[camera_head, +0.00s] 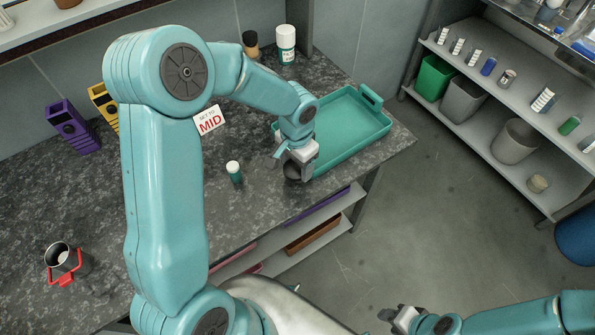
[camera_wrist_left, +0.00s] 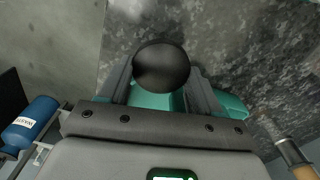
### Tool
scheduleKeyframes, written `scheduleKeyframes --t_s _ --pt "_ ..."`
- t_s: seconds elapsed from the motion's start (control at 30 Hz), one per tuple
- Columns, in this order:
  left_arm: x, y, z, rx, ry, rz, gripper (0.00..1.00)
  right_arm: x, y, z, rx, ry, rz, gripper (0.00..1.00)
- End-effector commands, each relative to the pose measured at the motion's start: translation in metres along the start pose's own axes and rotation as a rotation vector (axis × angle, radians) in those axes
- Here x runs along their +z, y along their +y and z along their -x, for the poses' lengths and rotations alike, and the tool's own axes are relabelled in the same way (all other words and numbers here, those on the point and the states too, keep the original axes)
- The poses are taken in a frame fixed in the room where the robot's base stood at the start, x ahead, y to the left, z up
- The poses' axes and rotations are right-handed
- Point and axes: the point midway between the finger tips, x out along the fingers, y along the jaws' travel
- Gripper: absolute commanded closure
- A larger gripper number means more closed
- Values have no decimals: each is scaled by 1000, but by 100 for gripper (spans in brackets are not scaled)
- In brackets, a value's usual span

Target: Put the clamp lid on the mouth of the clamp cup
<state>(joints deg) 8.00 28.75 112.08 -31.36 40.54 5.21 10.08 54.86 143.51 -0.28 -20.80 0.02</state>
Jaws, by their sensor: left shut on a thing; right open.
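The clamp cup (camera_head: 62,262) is a metal cup with a red clamp and handle, standing upright on the counter at the lower left. Its mouth is open and something pale shows inside. My left gripper (camera_head: 294,165) is shut on a dark round piece, which looks like the clamp lid (camera_head: 292,173), near the counter's front edge by the tray. In the left wrist view the lid (camera_wrist_left: 162,66) is a dark disc between the fingers of the left gripper (camera_wrist_left: 160,85). It is far to the right of the cup. My right gripper (camera_head: 398,318) is open and empty, low over the floor.
A teal tray (camera_head: 375,135) lies behind the left gripper. Purple (camera_head: 72,128) and yellow (camera_head: 103,101) holders stand at the back left. The front-left counter is mostly clear.

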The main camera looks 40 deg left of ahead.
Motion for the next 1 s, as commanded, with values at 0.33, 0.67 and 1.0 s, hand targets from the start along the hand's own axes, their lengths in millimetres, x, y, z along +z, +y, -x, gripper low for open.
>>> scheduleKeyframes --t_s 0.33,0.67,1.0 --pt "0 2 -40 1 -2 -4 66 0 0 -1 0 0 0 57" --pt "0 2 -44 1 -1 -3 66 0 2 -6 0 0 0 57" --pt "0 2 -43 1 -1 -3 11 0 2 -5 0 0 0 57"
